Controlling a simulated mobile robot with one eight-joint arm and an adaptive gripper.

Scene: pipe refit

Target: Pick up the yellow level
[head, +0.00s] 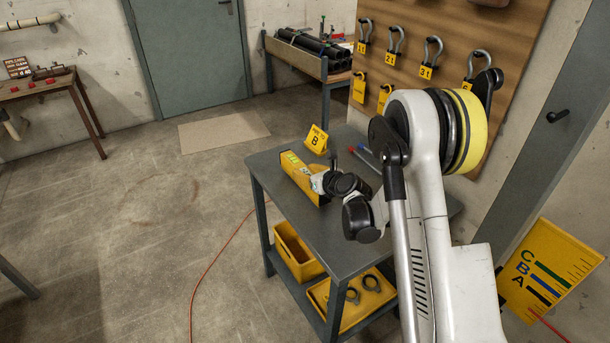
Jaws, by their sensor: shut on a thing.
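The yellow level (298,172) is a long yellow bar with small green marks near its far end. It is on or just above the top of the grey table (275,192); I cannot tell whether it touches. My gripper (318,182) is at the level's right side, near its middle, and is shut on it. The fingertips are partly hidden by the wrist and the level.
A yellow sign marked 8 (316,139) stands behind the level. Red and blue pens (362,150) lie to the right. A yellow bin (296,256) and yellow tray (345,312) sit on the lower shelf. A red cable (215,262) crosses the floor.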

